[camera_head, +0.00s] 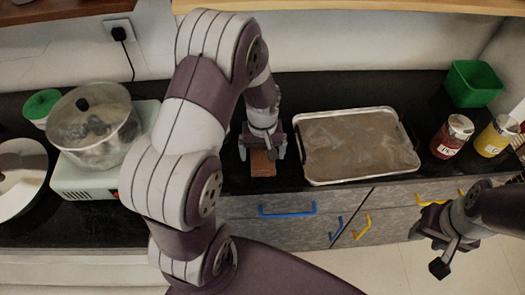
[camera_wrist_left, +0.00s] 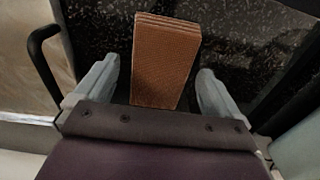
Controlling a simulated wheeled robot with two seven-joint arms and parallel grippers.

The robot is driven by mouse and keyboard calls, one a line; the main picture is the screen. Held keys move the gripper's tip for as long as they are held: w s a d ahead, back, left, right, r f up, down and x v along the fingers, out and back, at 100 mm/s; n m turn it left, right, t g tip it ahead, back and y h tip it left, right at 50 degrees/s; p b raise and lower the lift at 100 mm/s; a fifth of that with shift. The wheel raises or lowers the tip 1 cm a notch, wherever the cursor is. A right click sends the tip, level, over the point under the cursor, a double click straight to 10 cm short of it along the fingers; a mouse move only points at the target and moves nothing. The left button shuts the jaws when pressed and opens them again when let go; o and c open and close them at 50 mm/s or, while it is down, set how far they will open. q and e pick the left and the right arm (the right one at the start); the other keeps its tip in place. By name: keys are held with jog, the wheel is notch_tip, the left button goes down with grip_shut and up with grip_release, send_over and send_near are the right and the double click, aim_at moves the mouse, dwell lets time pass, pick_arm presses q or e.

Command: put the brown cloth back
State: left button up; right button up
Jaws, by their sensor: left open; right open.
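The brown cloth (camera_head: 262,164) lies folded on the black counter, near its front edge and left of the metal tray. It also shows in the left wrist view (camera_wrist_left: 163,62) as a flat, layered stack. My left gripper (camera_head: 262,150) is just above the cloth, with its fingers open. In the left wrist view my left gripper (camera_wrist_left: 158,88) has one finger on each side of the cloth, with gaps on both sides. My right gripper (camera_head: 437,240) is open and empty at the lower right, in front of the cabinets.
A metal tray (camera_head: 313,180) with handles stands close to the right of the cloth. A glass pot (camera_head: 92,118) sits on a cooker at the left. Drawers are below.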

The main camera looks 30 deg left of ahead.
aim_at(263, 154)
pick_arm(q)
notch_tip(263, 154, up, 11)
jog(key=s+d+m+t, duration=0.1)
jog(key=s+d+m, duration=0.4)
jog(key=s, duration=0.3)
jog(key=shift+s+m+p, duration=0.3)
jog(key=shift+s+m, duration=0.05)
jog(key=shift+m, duration=0.45)
jog(key=shift+r, duration=0.1)
